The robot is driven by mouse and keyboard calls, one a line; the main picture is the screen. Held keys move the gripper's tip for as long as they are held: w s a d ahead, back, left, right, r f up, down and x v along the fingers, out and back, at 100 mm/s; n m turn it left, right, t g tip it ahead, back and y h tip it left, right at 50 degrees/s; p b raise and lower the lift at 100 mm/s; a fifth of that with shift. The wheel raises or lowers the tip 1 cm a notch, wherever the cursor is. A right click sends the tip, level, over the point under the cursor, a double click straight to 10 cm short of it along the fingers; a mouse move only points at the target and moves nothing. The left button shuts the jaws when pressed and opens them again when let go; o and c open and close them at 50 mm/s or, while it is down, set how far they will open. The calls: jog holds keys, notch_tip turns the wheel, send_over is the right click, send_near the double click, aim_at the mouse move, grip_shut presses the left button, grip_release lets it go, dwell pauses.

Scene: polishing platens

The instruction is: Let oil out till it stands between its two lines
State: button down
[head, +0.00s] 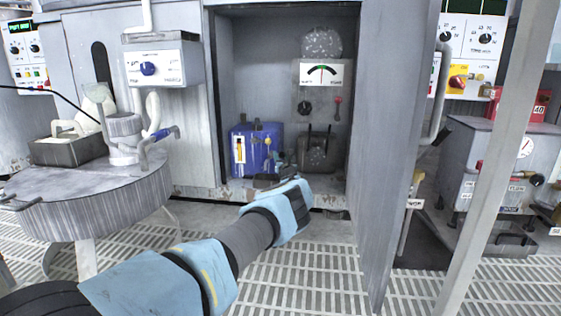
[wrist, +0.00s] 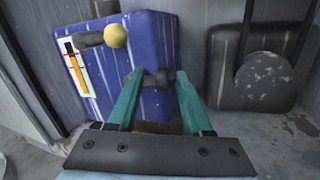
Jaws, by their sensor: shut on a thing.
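The blue oil tank (head: 262,140) stands on the floor of the open cabinet, and its front fills the left middle of the wrist view (wrist: 140,45). A white sight gauge (wrist: 76,68) is on its left side, with an amber column, a dark upper part and a red mark near the top of the amber. It is small in the head view (head: 240,149). I cannot read the level exactly against both lines. My gripper (wrist: 160,76) has its teal fingers shut on a dark drain knob (wrist: 158,79) low on the tank's front. Anything below the knob is hidden by my gripper.
A yellow ball knob (wrist: 116,36) sticks out above and left of my fingers. A dark grey container (head: 318,153) stands right of the tank. The cabinet door (head: 385,150) stands open at right. A round platen table (head: 90,185) is at left.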

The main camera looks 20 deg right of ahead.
jog(key=shift+a+f+m+b, duration=0.1)
jog(key=shift+f+m+b, duration=0.2)
jog(key=shift+f+m, duration=0.55)
jog(key=shift+f, duration=0.1)
jog(key=shift+c, duration=1.8)
grip_release()
jog(key=shift+a, duration=0.1)
jog(key=shift+o, duration=0.4)
jog(key=shift+r, duration=0.2)
jog(key=p+v, duration=0.9)
jog(key=v, duration=0.1)
jog(key=shift+s+f+p, duration=0.3)
jog(key=shift+f+p, duration=0.05)
